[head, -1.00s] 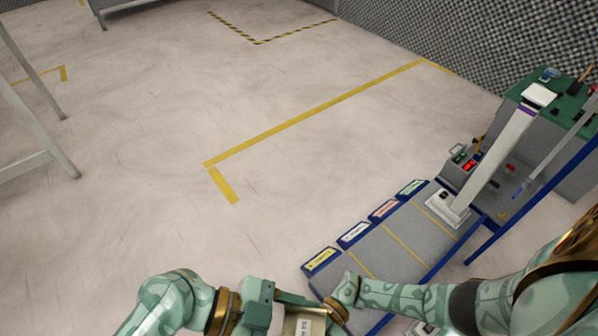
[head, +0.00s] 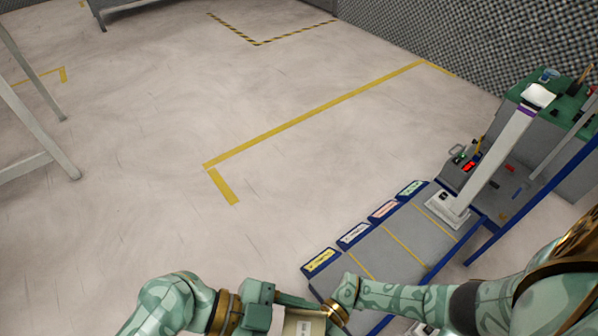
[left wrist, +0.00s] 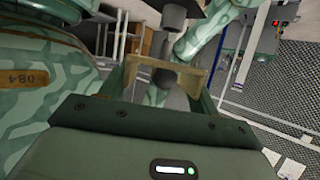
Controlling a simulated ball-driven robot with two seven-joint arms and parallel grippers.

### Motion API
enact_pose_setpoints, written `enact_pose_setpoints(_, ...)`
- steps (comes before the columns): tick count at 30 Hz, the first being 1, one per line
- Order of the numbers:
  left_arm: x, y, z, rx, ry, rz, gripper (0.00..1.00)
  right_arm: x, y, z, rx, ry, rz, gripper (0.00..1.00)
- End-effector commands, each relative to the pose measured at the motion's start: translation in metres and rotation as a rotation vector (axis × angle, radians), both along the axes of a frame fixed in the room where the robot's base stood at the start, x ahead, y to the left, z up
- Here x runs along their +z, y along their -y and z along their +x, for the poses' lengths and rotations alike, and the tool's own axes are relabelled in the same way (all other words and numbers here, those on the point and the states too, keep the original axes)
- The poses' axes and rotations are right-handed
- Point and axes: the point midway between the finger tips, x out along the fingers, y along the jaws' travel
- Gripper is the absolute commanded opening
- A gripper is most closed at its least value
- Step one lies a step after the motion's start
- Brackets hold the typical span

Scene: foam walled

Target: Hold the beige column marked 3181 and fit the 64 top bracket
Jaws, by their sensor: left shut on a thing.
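My left gripper (head: 290,303) is at the bottom edge of the head view, shut on a beige column (head: 303,326). Only the column's top part shows there, with small dark print too small to read. In the left wrist view, the beige column (left wrist: 187,82) sits between the fingers and its end looks like an open frame. My right arm comes in from the right and ends at the wrist (head: 338,308), close beside the column; its fingers cannot be made out. I cannot identify the 64 top bracket in these views.
A grey bench with labelled blue-edged bays (head: 385,243) lies to the right. A tall white post (head: 493,165) with a purple band stands at its far end. Behind it are a red-lit box (head: 468,165) and a green-topped cabinet (head: 528,92).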

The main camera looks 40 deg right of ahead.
Motion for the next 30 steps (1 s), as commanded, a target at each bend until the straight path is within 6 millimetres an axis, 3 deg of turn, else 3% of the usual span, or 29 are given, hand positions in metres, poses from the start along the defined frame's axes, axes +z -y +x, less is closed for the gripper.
enact_pose_setpoints(30,-0.013,0.0,0.0,0.0,-0.001,0.0,0.35,0.0,0.001,0.001,-0.001,0.002,-0.002,0.0)
